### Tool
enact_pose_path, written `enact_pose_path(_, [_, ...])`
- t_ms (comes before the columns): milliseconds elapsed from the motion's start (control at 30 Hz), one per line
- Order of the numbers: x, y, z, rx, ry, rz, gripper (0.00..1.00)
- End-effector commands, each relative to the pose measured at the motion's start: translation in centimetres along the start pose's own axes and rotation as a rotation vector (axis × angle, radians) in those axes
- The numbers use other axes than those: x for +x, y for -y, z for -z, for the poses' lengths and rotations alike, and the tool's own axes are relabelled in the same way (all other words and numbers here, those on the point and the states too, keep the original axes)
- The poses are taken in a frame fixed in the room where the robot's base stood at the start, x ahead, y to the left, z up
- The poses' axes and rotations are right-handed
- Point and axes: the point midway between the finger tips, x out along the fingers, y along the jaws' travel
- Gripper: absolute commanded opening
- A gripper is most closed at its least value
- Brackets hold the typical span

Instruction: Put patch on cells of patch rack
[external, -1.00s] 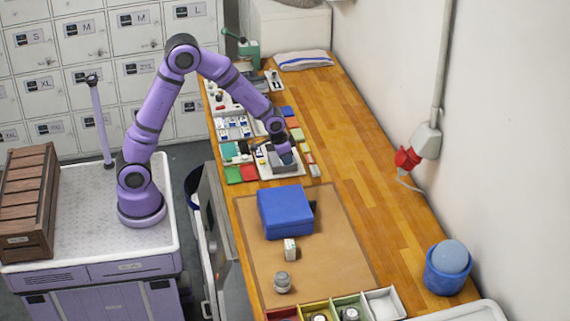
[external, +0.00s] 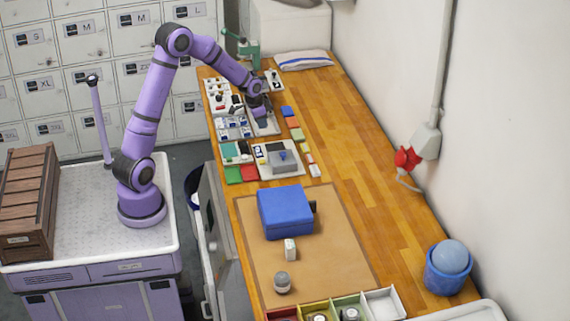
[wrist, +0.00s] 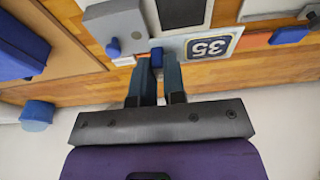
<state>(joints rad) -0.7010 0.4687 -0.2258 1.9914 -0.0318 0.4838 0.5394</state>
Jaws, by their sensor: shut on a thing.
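My gripper (external: 262,106) is over a grey plate (external: 263,129) in the row of trays along the bench's left side. In the wrist view its fingers (wrist: 156,72) are close together on a small blue piece (wrist: 156,55), which I take as the patch; most of it is hidden. The tray with small white and blue cells (external: 234,128) is left of my gripper. I cannot tell which tray is the patch rack.
A grey block with a blue knob (external: 283,160) stands nearer the camera. Loose coloured pieces, among them a blue one (external: 287,112), lie right of the trays. A blue box (external: 285,212) sits on the brown mat (external: 335,250).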

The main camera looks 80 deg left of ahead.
Motion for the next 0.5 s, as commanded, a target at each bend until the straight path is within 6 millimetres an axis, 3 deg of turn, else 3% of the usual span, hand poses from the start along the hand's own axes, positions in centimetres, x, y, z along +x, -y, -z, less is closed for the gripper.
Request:
enact_pose_path(33, [-0.2, 1.7, -0.7, -0.008, -0.002, 0.000, 0.00])
enact_pose_path(300, [-1.2, 8.6, -4.3, -0.008, -0.013, -0.003, 0.00])
enact_pose_path(500, [-1.9, 12.3, -6.6, -0.004, -0.024, -0.004, 0.00])
